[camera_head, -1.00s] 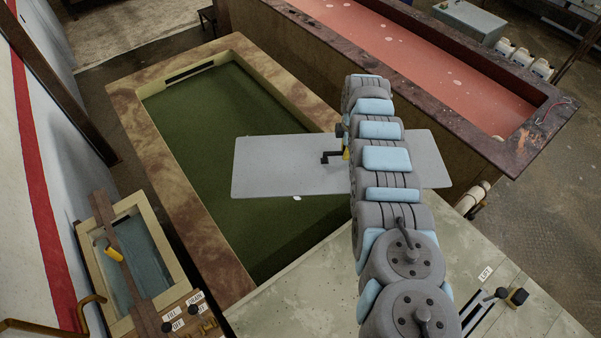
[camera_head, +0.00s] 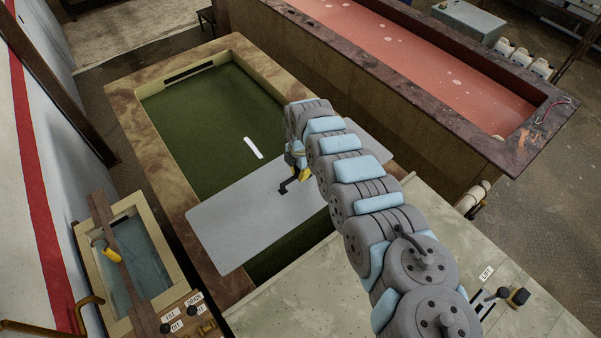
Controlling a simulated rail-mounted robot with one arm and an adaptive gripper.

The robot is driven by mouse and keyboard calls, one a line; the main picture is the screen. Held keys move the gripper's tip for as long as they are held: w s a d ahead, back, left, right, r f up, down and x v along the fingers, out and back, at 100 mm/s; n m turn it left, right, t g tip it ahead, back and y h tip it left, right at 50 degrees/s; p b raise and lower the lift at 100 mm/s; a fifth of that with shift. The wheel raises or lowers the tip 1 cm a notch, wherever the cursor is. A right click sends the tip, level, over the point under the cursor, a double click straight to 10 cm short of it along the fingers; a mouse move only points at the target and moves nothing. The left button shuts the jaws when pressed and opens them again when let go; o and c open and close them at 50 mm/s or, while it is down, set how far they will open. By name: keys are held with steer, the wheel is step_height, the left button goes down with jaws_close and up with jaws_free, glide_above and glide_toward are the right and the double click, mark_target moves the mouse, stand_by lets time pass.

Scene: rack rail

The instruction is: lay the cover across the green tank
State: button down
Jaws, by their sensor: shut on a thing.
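The cover, a flat pale grey panel (camera_head: 238,218), lies slantwise over the near part of the green tank (camera_head: 160,72). Its left end overlaps the tank's left rim, and its right end reaches toward the right rim, partly hidden by my arm. I cannot tell if it touches the rims or hovers just above. My gripper (camera_head: 291,182) is at the black handle in the cover's middle and is shut on it. The fingertips are small and partly hidden by my arm. Green liquid shows beyond the cover and in a strip on its near side.
A long tank of red liquid (camera_head: 420,62) stands at the back right. A small tank with bluish liquid (camera_head: 145,262) stands at the lower left, with labelled controls (camera_head: 185,318) beside it. A pale deck (camera_head: 300,300) lies in front. A white strip (camera_head: 253,148) shows over the green liquid.

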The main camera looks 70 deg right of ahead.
mark_target(300, 183)
steer(key=shift+f+b, duration=2.8)
steer(key=shift+f, duration=0.25)
steer(key=shift+f+b, duration=0.9)
steer(key=shift+f, duration=0.55)
steer(key=shift+f, duration=0.25)
steer(key=c, duration=1.2)
jaws_free()
steer(key=shift+o, duration=0.2)
steer(key=shift+r, duration=0.1)
steer(key=shift+d+r, duration=0.15)
steer(key=shift+r, duration=5.8)
